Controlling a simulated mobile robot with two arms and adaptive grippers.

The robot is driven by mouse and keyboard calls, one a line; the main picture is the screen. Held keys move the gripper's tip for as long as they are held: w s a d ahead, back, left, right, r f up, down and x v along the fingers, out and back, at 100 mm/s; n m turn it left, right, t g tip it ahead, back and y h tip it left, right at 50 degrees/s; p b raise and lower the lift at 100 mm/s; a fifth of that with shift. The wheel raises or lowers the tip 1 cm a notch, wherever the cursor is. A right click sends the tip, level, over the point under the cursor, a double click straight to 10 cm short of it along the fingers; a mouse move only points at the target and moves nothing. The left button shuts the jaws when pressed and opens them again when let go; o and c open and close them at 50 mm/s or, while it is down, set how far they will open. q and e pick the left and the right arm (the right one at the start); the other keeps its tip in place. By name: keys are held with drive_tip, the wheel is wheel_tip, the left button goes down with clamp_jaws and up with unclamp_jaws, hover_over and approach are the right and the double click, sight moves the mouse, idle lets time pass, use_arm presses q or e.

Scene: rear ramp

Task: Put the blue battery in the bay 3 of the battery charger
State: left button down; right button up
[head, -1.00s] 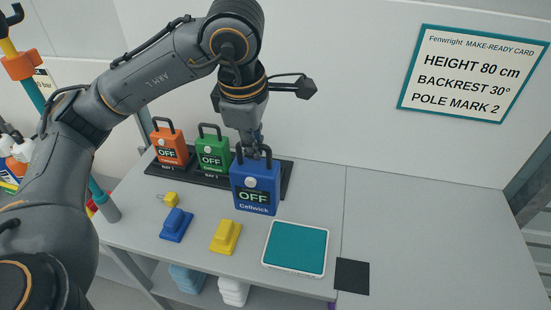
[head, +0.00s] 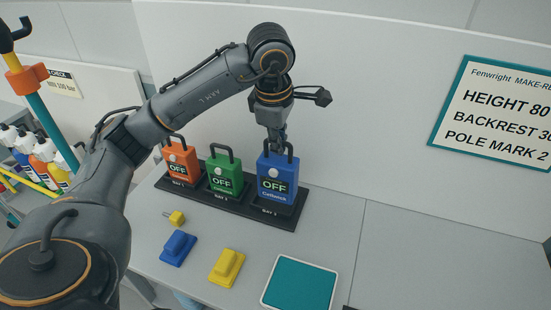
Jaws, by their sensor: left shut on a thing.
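The blue battery (head: 277,184) stands upright at the right end of the black battery charger (head: 240,206), at the bay whose label reads BAY 3. Its screen reads OFF. My left gripper (head: 277,147) is above it, shut on its top handle. I cannot tell whether the battery is fully seated, as its lower back is hidden. The green battery (head: 223,178) and the orange battery (head: 181,163) stand in the bays to its left, their screens also reading OFF. My right gripper is not in view.
On the grey counter in front lie a small yellow piece (head: 176,217), a blue block (head: 178,248), a yellow block (head: 227,267) and a teal pad (head: 300,284). Spray bottles (head: 42,150) stand at the left. The counter right of the charger is clear.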

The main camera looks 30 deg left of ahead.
sight(275, 159)
use_arm(q)
drive_tip(key=w+a+f+p, duration=0.1)
drive_tip(key=f, duration=0.2)
drive_tip(key=w+a+f+p, duration=0.1)
drive_tip(key=f, duration=0.2)
drive_tip(key=w+a+f+p, duration=0.1)
drive_tip(key=f, duration=0.2)
drive_tip(key=shift+w+a, duration=0.15)
drive_tip(key=shift+w, duration=0.25)
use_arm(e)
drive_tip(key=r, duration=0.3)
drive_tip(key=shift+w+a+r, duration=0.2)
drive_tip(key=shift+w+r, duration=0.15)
use_arm(q)
drive_tip(key=c, duration=1.4)
unclamp_jaws()
drive_tip(key=shift+f, duration=0.1)
drive_tip(key=shift+c, duration=0.2)
drive_tip(key=shift+s, duration=0.1)
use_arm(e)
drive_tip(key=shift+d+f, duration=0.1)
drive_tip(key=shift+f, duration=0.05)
